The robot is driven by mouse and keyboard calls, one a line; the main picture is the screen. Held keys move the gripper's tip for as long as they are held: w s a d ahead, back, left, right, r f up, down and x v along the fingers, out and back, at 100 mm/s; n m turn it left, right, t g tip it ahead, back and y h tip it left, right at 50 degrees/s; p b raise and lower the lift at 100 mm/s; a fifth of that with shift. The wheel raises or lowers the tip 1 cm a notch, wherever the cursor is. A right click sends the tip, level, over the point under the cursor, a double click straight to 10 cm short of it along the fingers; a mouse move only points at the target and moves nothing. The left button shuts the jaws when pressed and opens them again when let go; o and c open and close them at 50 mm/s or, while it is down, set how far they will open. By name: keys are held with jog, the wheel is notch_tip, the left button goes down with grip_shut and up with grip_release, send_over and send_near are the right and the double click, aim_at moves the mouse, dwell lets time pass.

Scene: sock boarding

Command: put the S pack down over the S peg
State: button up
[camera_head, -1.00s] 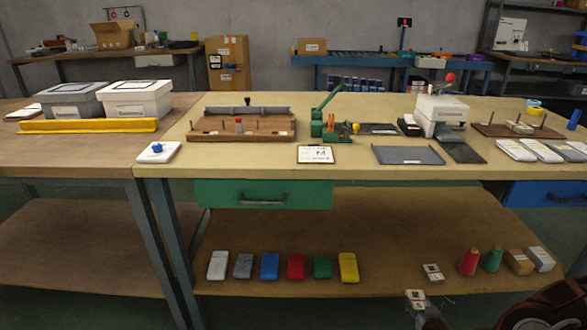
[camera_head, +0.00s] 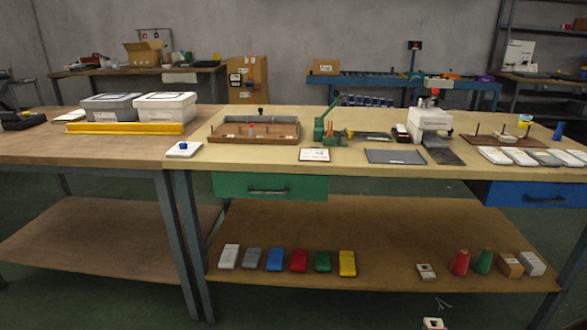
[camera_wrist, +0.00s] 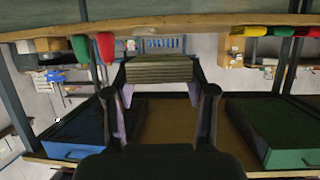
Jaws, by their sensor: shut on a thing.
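My gripper (camera_wrist: 160,88) shows in the wrist view, its two dark fingers shut on a ribbed olive-grey block, which I take for the S pack (camera_wrist: 160,69). No letter shows on it. The head view does not clearly show the gripper or the pack. A second dark board (camera_head: 485,139) with upright pegs lies at the table's right. The held pack is apart from both boards. Which peg is S cannot be read.
The beige table (camera_head: 290,168) also bears a green press (camera_head: 320,128), a white machine (camera_head: 430,119) and flat white packs (camera_head: 495,156). Grey and white boxes (camera_head: 165,107) stand left behind a yellow bar (camera_head: 125,128). Coloured packs and cones line the lower shelf (camera_head: 400,235).

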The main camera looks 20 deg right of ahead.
jog(key=w+a+r+n+t+y, duration=0.1)
jog(key=w+a+r+n+y, duration=0.15)
jog(key=w+a+r, duration=0.55)
jog(key=w+a+r+n+y, duration=0.25)
jog(key=w+a+r, duration=0.25)
jog(key=w+r, duration=0.55)
jog(key=w+a+r+n+y, duration=0.2)
jog(key=w+a+r, duration=0.1)
jog(key=a+r, duration=0.75)
jog(key=w+a+r+n+y, duration=0.1)
jog(key=w+a+r+y, duration=0.15)
jog(key=a+r, duration=0.85)
notch_tip(320, 180, up, 29)
jog(key=a+p, duration=0.3)
jog(key=p, duration=3)
notch_tip(320, 180, down, 14)
jog(key=w+m+h, duration=0.2)
jog(key=m+h, duration=0.1)
jog(key=h, duration=0.1)
jog(key=shift+w+d, duration=0.15)
jog(key=shift+w, duration=0.15)
